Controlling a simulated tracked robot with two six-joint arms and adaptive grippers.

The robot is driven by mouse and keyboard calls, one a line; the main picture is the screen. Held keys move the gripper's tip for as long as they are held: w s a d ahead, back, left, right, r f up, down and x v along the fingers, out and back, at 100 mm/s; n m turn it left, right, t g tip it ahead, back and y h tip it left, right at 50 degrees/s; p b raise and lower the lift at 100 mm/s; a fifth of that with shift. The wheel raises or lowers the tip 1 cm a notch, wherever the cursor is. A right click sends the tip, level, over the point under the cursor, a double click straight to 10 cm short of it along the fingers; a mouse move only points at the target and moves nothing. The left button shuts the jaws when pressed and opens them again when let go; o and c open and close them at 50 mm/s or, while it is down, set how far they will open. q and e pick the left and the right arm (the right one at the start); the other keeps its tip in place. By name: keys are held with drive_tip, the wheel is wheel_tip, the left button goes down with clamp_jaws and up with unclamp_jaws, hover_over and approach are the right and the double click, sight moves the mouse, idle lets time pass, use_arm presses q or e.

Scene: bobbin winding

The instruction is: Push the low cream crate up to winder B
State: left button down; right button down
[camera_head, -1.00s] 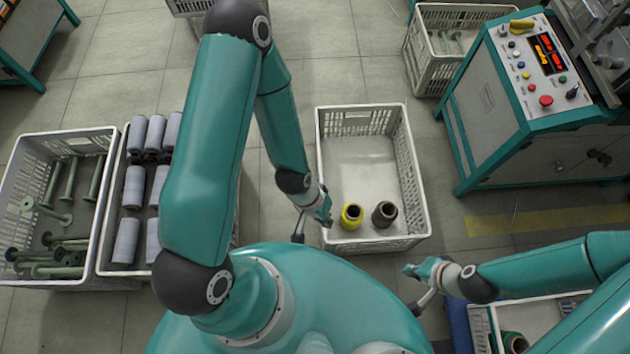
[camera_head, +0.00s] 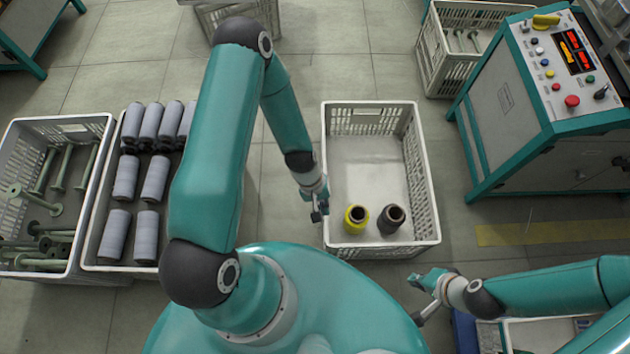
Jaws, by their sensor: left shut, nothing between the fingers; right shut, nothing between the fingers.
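The low cream crate (camera_head: 433,200) stands on the floor in the middle of the head view. A yellow bobbin (camera_head: 356,218) and a dark bobbin (camera_head: 391,219) stand upright in its near end. A teal and grey machine with a control panel (camera_head: 560,62) stands to its right; I see no label to tell if it is winder B. Floor shows between them. My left gripper (camera_head: 318,212) is shut and empty at the crate's left wall; I cannot tell if it touches. My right gripper (camera_head: 418,281) is shut and empty, apart from the crate's near right corner.
At left stand a crate of green spools (camera_head: 62,128) and a crate of grey cones (camera_head: 97,262). Another cream crate (camera_head: 447,75) stands behind, beside the machine. A low box (camera_head: 510,335) lies at bottom right, partly hidden by my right arm. A yellow floor stripe (camera_head: 500,234) runs below the machine.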

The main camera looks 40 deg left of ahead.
use_arm(q)
drive_tip(key=w+a+f+n+t+h+b, duration=0.1)
drive_tip(key=w+a+f+n+t+b, duration=0.15)
drive_tip(key=a+f+n+b, duration=0.65)
drive_tip(key=w+a+f+n+t+h+b, duration=0.1)
drive_tip(key=w+a+f+n+b, duration=0.35)
drive_tip(key=f, duration=0.85)
drive_tip(key=w+a+f+n+t+h+b, duration=0.15)
drive_tip(key=a+f+n+b, duration=0.25)
drive_tip(key=a+f+b, duration=0.55)
drive_tip(key=d+r+x, duration=0.1)
drive_tip(key=x, duration=1.3)
drive_tip(key=shift+w+d+r+t+b, duration=0.2)
drive_tip(key=shift+d+r+t+b, duration=0.1)
drive_tip(key=shift+d+r, duration=0.1)
